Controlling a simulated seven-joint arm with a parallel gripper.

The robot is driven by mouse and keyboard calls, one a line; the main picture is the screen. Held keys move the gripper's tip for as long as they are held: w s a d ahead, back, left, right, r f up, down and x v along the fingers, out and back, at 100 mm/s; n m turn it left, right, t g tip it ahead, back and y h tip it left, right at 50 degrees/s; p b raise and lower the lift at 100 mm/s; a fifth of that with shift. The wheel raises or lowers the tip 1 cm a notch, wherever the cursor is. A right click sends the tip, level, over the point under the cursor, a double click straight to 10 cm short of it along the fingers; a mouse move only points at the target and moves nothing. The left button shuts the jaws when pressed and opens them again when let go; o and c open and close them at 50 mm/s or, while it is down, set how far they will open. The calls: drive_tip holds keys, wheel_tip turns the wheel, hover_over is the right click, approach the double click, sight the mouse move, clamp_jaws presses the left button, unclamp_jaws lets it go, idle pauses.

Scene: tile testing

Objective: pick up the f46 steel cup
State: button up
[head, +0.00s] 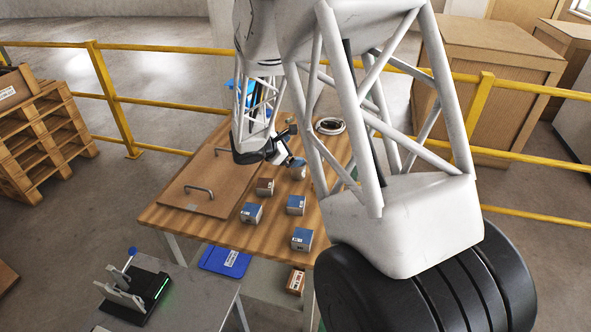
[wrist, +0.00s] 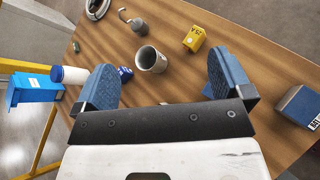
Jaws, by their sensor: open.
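A grey steel cup (wrist: 151,60) stands on the wooden table, its open mouth showing in the wrist view. No f46 marking is readable on it. My gripper (wrist: 162,72) is open, with its two blue-grey fingers wide apart. The cup appears between the fingertips in the picture, a little beyond them, and nothing is held. In the head view my gripper (head: 280,152) is over the far part of the table, and I cannot make out the cup there; my arm covers much of that area.
A dark blue item (wrist: 125,73) lies close to the cup's left. A yellow block (wrist: 194,39), a grey hooked weight (wrist: 135,23) and a white jar (wrist: 70,75) are nearby. Several blue-topped blocks (head: 295,205) and a handled wooden panel (head: 205,190) occupy the nearer table (head: 165,222).

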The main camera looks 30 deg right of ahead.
sight(298, 170)
drive_tip(key=w+d+f+n+t, duration=0.2)
drive_tip(key=w+f+n, duration=0.4)
drive_tip(key=f, duration=0.7)
drive_tip(key=w+t, duration=0.1)
drive_tip(key=w, duration=0.1)
drive_tip(key=shift+w+d+f+n+h, duration=0.25)
drive_tip(key=shift+w+d+n+h, duration=0.05)
drive_tip(key=shift+w+d, duration=0.1)
drive_tip(key=shift+x, duration=1.25)
drive_tip(key=shift+d, duration=0.15)
drive_tip(key=shift+f+x, duration=0.2)
drive_tip(key=shift+x, duration=2.3)
drive_tip(key=shift+s, duration=0.15)
